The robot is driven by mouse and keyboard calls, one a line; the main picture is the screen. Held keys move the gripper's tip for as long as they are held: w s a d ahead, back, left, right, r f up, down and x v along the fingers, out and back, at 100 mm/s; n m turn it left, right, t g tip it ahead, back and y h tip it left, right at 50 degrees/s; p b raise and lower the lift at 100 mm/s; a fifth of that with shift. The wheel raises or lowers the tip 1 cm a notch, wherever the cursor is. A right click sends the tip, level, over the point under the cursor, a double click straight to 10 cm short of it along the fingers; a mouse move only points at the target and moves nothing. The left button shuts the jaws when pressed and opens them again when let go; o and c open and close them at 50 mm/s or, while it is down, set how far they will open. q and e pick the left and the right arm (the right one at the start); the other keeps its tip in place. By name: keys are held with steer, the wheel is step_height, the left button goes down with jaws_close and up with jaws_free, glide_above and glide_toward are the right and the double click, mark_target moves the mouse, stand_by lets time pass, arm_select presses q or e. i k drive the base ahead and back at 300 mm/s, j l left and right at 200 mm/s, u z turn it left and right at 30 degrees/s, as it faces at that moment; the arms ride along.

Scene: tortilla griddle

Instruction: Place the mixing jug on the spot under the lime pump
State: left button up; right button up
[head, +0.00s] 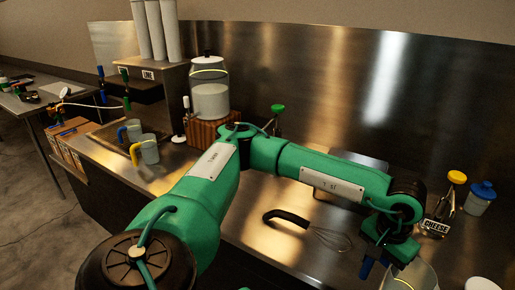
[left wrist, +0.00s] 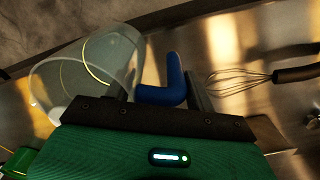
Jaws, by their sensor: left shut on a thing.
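The mixing jug is a clear, see-through vessel with a yellow line and a blue handle; it shows at the lower right of the head view (head: 418,277) and in the left wrist view (left wrist: 85,75). My left gripper (left wrist: 167,95) is shut on the blue handle, and the jug hangs beside its fingers. In the head view my left gripper (head: 378,262) is at the right end of the counter. A small sign (head: 148,75) that seems to read LIME is on the dispenser at the back left. The spot under it is not clearly visible. My right gripper is out of view.
A whisk (head: 310,228) lies on the steel counter. Two jugs (head: 149,150) stand at the left, near a big clear jar (head: 210,95). A green-topped bottle (head: 278,112), a CHEESE sign (head: 435,227) and a blue-topped bottle (head: 480,197) stand behind. My arm crosses the counter's middle.

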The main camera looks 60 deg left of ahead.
mark_target(266, 190)
steer(key=u, duration=0.45)
steer(key=j+u, duration=0.15)
steer(key=u, duration=0.7)
steer(key=j+u, duration=0.1)
steer(key=u, duration=0.35)
steer(key=i+u, duration=0.1)
steer(key=u, duration=0.3)
steer(key=j+u, duration=0.1)
steer(key=u, duration=0.8)
steer(key=i+j+u, duration=0.1)
steer(key=i+u, duration=0.15)
steer(key=i+z, duration=0.1)
steer(key=z, duration=0.75)
steer(key=i+z, duration=0.15)
steer(key=z, duration=0.25)
steer(key=i+z, duration=0.1)
steer(key=z, duration=0.75)
steer(key=i+j+z, duration=0.1)
steer(key=z, duration=0.35)
steer(key=j, duration=0.1)
